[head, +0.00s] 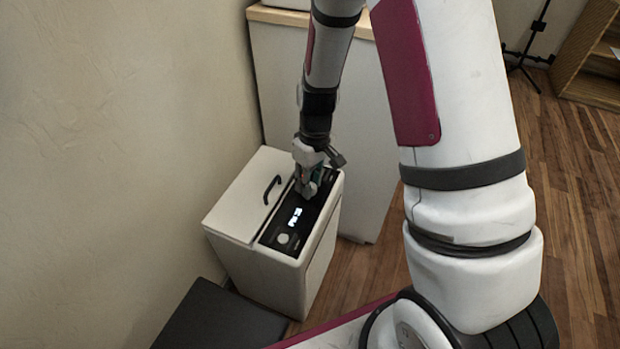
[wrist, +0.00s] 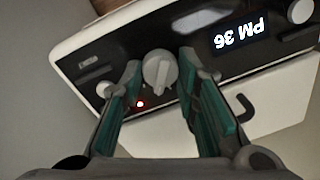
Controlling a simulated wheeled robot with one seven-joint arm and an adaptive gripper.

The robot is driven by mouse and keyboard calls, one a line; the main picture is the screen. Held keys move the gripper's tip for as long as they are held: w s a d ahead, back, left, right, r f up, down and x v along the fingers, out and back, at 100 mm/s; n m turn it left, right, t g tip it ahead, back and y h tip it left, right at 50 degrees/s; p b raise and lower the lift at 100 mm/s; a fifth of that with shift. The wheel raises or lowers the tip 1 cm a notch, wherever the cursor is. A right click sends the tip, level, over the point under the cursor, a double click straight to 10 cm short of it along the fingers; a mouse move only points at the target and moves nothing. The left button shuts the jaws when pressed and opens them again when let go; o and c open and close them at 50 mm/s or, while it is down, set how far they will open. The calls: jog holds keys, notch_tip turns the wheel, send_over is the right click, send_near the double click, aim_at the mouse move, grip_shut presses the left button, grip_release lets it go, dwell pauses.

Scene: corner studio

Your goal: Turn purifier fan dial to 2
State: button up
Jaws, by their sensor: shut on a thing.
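The purifier (head: 240,207) is a white box with a black control strip along its top right side, seen in the head view. My gripper (head: 306,190) points down onto the far end of that strip. In the wrist view, my gripper (wrist: 160,75) has one finger on each side of the light grey fan dial (wrist: 159,72) and is shut on it. The dial has a raised pointer bar. A small red light (wrist: 140,104) glows beside it. The dial's number marks are too small to read. The dial is hidden behind my gripper in the head view.
A lit display (wrist: 238,35) reads PM 36, upside down in the wrist view. A white round knob (wrist: 301,11) sits beyond it. A black handle (head: 272,189) stands on the purifier's lid. A white cabinet (head: 345,120) stands close behind, and a wall (head: 110,130) is at left.

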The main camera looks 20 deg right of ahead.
aim_at(314, 185)
jog(key=m+p, duration=0.1)
jog(key=m, duration=0.3)
jog(key=shift+m, duration=0.4)
dwell(0.4)
jog(key=o, duration=0.9)
jog(key=shift+c, duration=0.2)
notch_tip(314, 185, up, 12)
jog(key=d, duration=0.1)
jog(key=shift+s+r, duration=0.1)
